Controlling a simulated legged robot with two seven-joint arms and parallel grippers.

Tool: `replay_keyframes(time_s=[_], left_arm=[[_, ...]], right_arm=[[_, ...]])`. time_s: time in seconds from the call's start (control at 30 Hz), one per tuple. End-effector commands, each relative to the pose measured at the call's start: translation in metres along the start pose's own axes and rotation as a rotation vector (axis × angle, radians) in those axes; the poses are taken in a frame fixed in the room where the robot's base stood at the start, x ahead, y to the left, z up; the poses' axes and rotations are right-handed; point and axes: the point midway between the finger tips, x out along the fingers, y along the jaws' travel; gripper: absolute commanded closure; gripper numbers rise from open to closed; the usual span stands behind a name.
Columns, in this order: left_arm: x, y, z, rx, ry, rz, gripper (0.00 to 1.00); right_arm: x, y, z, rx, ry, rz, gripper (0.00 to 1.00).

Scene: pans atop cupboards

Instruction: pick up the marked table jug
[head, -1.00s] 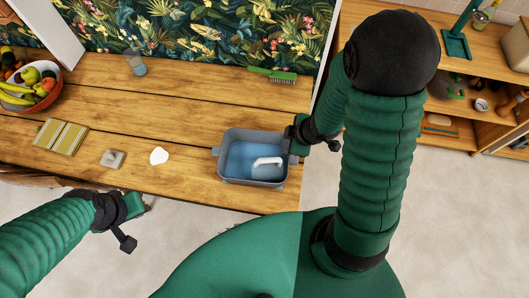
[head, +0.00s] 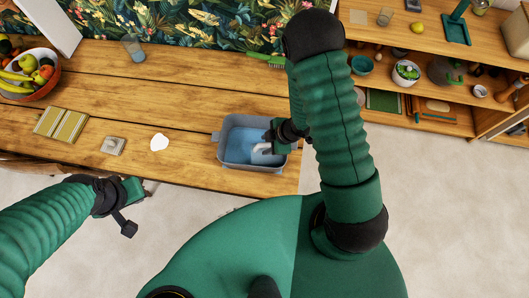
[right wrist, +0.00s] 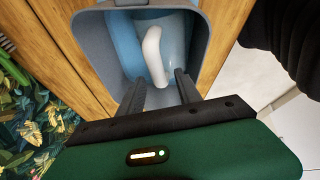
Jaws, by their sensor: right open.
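A blue jug (right wrist: 174,32) with a thick white handle (right wrist: 154,55) is inside a grey tub (right wrist: 92,45) on the wooden table. In the head view the handle (head: 262,149) shows partly behind my right gripper (head: 273,143), which is over the right side of the tub (head: 227,122). In the right wrist view my right gripper (right wrist: 158,82) is open, with a finger to each side of the handle's lower end and nothing visibly clamped. Any mark on the jug is not clear. My left gripper (head: 131,208) is at the table's front edge, away from the tub; its jaw opening is unclear.
On the table (head: 180,85) are a fruit bowl (head: 32,94), a striped mat (head: 61,124), a small square block (head: 113,146), a white blob (head: 159,142), a glass (head: 133,50) and a green brush (head: 266,60). Shelves (head: 385,55) stand at right.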

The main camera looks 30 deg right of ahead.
Motion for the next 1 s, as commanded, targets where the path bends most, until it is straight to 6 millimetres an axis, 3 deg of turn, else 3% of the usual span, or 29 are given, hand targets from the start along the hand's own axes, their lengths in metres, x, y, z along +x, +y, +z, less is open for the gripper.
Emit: replay_keyframes(time_s=[0.13,0.4,0.7,1.0], left_arm=[[-0.004,0.000,-0.001,0.000,0.000,0.000,1.00],[-0.004,0.000,-0.001,0.000,0.000,0.000,1.00],[-0.004,0.000,-0.001,0.000,0.000,0.000,1.00],[-0.004,0.000,-0.001,0.000,0.000,0.000,1.00]], right_arm=[[0.025,0.000,-0.001,0.000,-0.001,-0.003,0.59],[0.030,0.001,-0.001,0.000,0.000,0.000,0.59],[0.030,0.001,-0.001,0.001,0.000,0.000,0.98],[0.030,0.001,-0.001,0.001,0.000,0.000,1.00]])
